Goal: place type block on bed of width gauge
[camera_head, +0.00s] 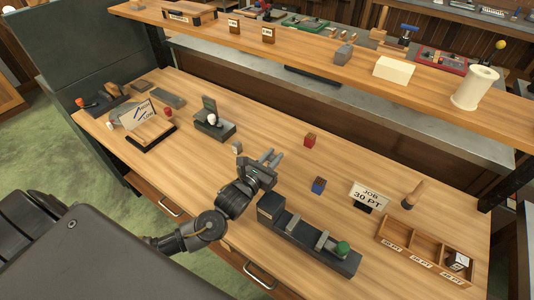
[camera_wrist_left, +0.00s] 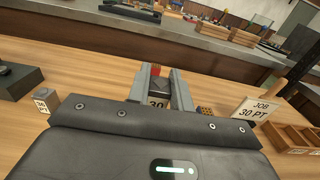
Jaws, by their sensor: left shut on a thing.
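My left gripper (camera_head: 271,160) is shut on a type block, just above or at the table. In the head view the block is mostly hidden by the gripper. The width gauge (camera_head: 312,240) is a long dark device with a green knob (camera_head: 342,248) at its right end, below and right of my left gripper. No block shows on its bed. My right gripper is not in view.
A grey block (camera_head: 237,147), a red block (camera_head: 310,140) and a blue block (camera_head: 318,186) stand on the table. A JOB 30 PT sign (camera_head: 369,195) and a wooden compartment tray (camera_head: 425,250) are at the right. A dark device (camera_head: 214,127) stands to the left.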

